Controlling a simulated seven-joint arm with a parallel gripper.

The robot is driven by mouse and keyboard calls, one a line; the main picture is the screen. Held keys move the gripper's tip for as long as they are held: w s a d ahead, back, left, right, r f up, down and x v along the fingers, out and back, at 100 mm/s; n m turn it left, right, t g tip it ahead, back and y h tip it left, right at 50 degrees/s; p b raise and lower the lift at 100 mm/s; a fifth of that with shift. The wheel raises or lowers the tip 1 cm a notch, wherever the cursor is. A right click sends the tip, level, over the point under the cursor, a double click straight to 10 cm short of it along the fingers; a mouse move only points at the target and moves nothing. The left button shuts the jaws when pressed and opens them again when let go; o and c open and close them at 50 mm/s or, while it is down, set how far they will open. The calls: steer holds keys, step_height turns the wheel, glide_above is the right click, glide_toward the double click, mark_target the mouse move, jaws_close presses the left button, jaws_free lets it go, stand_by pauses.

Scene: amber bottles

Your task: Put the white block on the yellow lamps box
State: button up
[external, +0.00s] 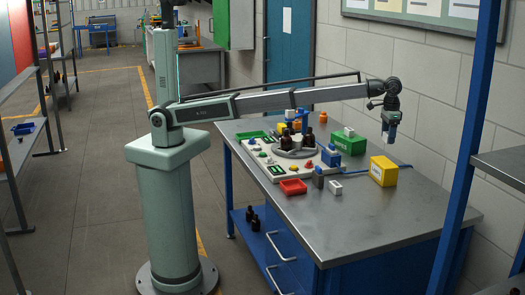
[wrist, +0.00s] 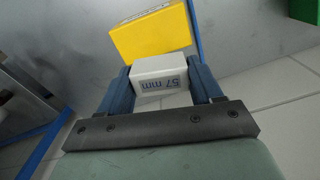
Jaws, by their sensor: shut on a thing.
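The yellow lamps box (wrist: 150,33) shows just beyond the block in the wrist view. In the external view the yellow box (external: 383,171) stands on the right part of the table, and my gripper (external: 389,135) hangs above it with a clear gap. The held block is small and hard to make out there.
A green box (external: 349,144) with a small white item on top stands behind and left of the yellow box. A small white piece (external: 335,187), a red tray (external: 293,187) and a board with bottles lie to the left. The table's front right (external: 370,220) is clear.

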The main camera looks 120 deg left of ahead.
mark_target(384, 162)
steer(key=shift+w+d+r, duration=0.2)
steer(key=shift+d+r, duration=0.25)
steer(key=shift+w+d+r, duration=0.15)
steer(key=shift+d+r, duration=0.25)
steer(key=shift+r, duration=0.05)
steer(key=shift+s+r+n, duration=0.1)
steer(key=shift+r+n, duration=0.15)
steer(key=shift+n, duration=0.15)
steer(key=shift+s+f+n, duration=0.2)
steer(key=shift+s+n, duration=0.1)
steer(key=shift+n, duration=0.7)
steer(key=shift+f, duration=4.9)
steer(key=shift+f, duration=0.1)
steer(key=o, duration=1.1)
steer(key=shift+c, duration=0.2)
step_height(384, 162, up, 12)
steer(key=shift+r, duration=0.1)
